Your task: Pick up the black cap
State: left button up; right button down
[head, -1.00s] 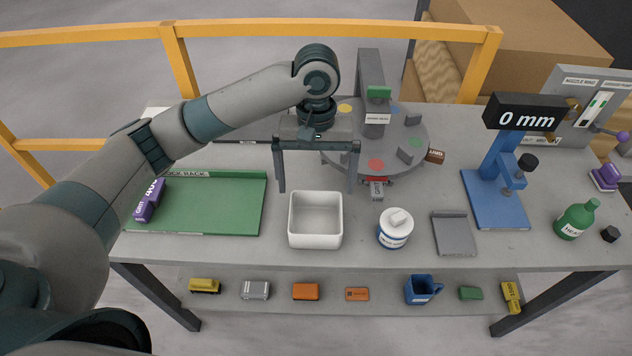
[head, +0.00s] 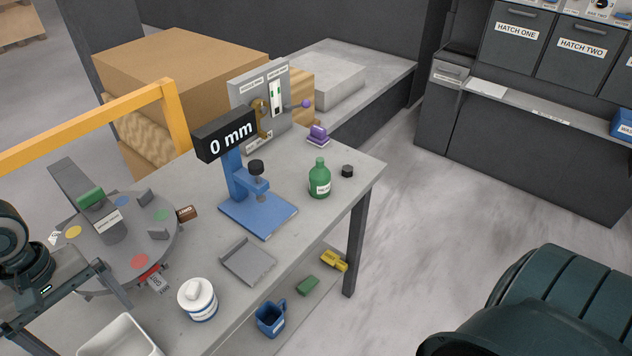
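The black cap (head: 347,171) is a small dark piece on the grey table, just right of the green bottle (head: 319,180) and near the table's right edge. The two stand close together but apart. My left gripper (head: 70,315) shows at the lower left, over the table beside the turntable and far from the cap. Its fingers are spread wide with nothing seen between them. My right gripper is not in view; only a dark, rounded part of my own body shows at the lower right.
A blue stand (head: 262,215) with a "0 mm" display stands left of the bottle. A purple-handled block (head: 318,136) sits behind the cap. A grey tray (head: 248,262), a white jar (head: 197,299) and a white bin (head: 118,338) stand nearer. Open floor lies right of the table.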

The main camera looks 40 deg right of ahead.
aim_at(346, 170)
jog(key=z, duration=1.35)
